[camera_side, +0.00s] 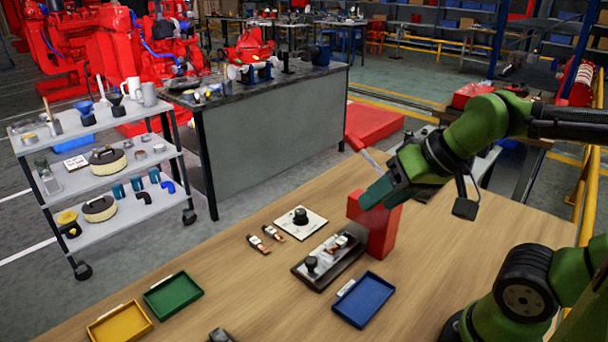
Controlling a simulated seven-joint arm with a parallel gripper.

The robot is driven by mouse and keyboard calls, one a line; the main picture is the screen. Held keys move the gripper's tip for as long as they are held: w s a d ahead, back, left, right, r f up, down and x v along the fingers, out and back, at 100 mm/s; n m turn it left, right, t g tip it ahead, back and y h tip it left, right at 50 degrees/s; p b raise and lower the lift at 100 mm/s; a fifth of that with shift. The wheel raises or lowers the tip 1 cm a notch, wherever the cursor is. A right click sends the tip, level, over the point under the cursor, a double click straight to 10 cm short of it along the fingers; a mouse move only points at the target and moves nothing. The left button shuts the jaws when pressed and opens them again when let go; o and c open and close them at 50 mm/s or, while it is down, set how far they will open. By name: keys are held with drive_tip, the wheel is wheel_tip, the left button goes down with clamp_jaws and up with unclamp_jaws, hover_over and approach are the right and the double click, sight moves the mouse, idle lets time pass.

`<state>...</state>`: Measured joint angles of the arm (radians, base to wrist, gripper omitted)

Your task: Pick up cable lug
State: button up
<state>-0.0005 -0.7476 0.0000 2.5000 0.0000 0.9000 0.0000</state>
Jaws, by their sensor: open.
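Two small cable lugs lie side by side on the wooden table, left of its middle: one cable lug (258,245) nearer the front and another cable lug (273,233) just behind it. Each has a dark part and a copper-coloured part. Similar copper-coloured pieces (338,242) show on a dark tray-like fixture (318,279) with a black knob. My gripper (369,178) is open, above and beside the red block, up and to the right of the lugs and apart from them. I see nothing held between its fingers.
A tall red block (378,232) stands behind the fixture, below my gripper. A white plate (312,224) with a black knob lies near the lugs. A blue tray (364,300), green tray (172,295) and yellow tray (119,325) sit toward the front. A grey cart (150,205) stands left.

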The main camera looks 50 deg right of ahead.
drive_tip(key=w+d+f+m+g, duration=0.3)
drive_tip(key=w+m+g, duration=0.1)
drive_tip(key=w, duration=0.3)
drive_tip(key=m+g+h, duration=0.2)
drive_tip(key=m+g, duration=0.1)
drive_tip(key=m, duration=0.7)
hover_over(340, 241)
wheel_tip(340, 241, down, 2)
drive_tip(key=f, duration=1.1)
drive_tip(key=shift+s, duration=0.25)
drive_tip(key=shift+w+f, duration=0.2)
drive_tip(key=shift+f, duration=2.6)
clamp_jaws()
